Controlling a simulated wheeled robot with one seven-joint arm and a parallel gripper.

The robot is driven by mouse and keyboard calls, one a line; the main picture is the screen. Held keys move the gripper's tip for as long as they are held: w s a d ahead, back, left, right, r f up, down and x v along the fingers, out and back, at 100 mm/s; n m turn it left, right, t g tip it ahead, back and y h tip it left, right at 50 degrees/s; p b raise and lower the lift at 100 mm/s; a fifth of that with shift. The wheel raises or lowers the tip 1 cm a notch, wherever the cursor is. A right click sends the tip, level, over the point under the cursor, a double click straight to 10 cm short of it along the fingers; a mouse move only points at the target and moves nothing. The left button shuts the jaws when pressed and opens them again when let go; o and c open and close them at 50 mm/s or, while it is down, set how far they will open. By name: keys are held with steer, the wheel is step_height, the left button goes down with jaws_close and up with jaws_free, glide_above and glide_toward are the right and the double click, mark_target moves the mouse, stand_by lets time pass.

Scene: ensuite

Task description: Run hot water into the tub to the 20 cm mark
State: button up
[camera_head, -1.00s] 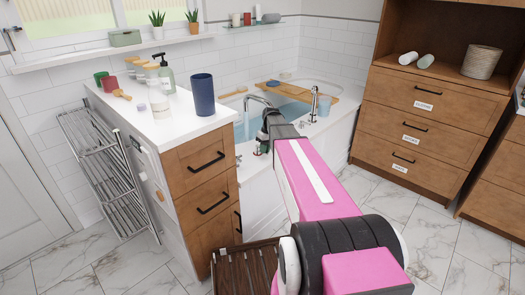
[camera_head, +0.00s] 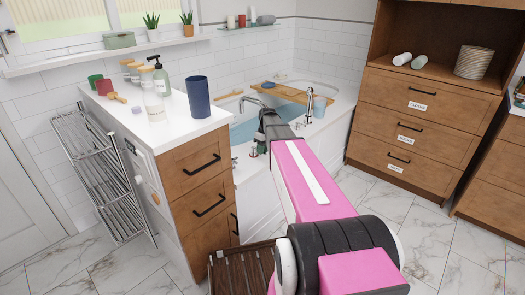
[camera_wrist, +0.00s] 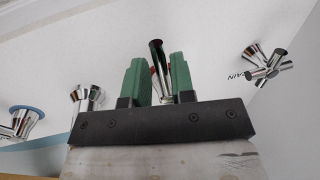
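The white bathtub (camera_head: 322,122) holds blue water (camera_head: 243,131) and stands behind the drawer cabinet. A curved chrome spout (camera_head: 250,101) rises at its near rim. My gripper (camera_wrist: 160,72) is over the near rim, its green fingers apart. In the wrist view a chrome tap part (camera_wrist: 158,58) with a dark end shows between the fingers, with a bit of red beside it. I cannot tell whether the fingers touch it. A chrome tap with a blue ring (camera_wrist: 27,120) is at left. A chrome cross handle (camera_wrist: 265,64) is at right, near partly visible lettering ending "AIN". No 20 cm mark is readable.
A wooden tray (camera_head: 285,92) lies across the tub. The white-topped cabinet (camera_head: 165,128) with a blue cup (camera_head: 198,97) and bottles stands left of my arm. A metal rack (camera_head: 95,165) is farther left. A wooden drawer unit (camera_head: 425,115) is at right.

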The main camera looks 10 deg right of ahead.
steer(key=shift+o, duration=0.9)
step_height(320, 180, up, 11)
steer(key=w+d, duration=0.1)
steer(key=shift+d+f, duration=0.2)
steer(key=shift+d, duration=0.2)
steer(key=shift+w, duration=0.1)
